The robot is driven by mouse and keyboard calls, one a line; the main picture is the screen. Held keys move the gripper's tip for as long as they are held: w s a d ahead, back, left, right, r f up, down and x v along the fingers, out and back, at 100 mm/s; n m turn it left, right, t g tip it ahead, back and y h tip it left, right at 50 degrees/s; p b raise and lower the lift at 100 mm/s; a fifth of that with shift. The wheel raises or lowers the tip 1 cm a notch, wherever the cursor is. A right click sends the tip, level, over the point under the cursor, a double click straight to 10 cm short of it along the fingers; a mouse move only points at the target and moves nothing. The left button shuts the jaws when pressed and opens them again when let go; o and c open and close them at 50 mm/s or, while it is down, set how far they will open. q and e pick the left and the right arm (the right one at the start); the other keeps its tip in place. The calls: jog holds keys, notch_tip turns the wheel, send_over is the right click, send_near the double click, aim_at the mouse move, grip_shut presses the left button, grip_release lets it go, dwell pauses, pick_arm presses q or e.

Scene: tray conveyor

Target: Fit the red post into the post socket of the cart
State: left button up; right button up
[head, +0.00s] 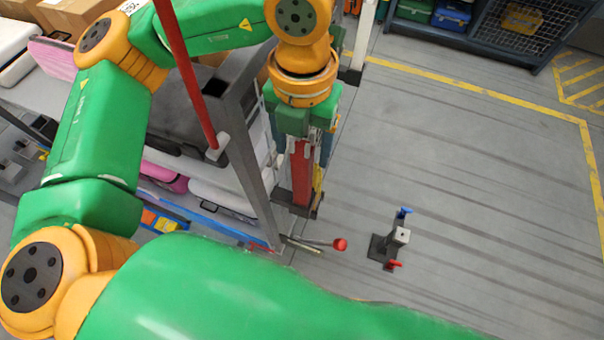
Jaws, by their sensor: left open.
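My left gripper (304,148) points down in the middle of the head view, at the far side of the cart (252,170). Its jaws are open, with one finger on each side of a short red post (301,172). The red post stands roughly upright below the gripper, and its upper end is hidden by the gripper. Its lower end meets a dark bracket at the cart's corner, which looks like the post socket (303,208). How deep it sits cannot be told. My right gripper is not in view.
A long red bar (185,75) slants above the cart's dark bin. A red-knobbed lever (340,244) sticks out low beside the cart. A small grey stand (383,248) with blue and red handles is on the floor. The floor to the right is clear.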

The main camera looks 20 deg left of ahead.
pick_arm(q)
jog(key=shift+s, duration=0.25)
jog(key=shift+c, duration=1.3)
jog(key=shift+d+r, duration=0.1)
grip_shut()
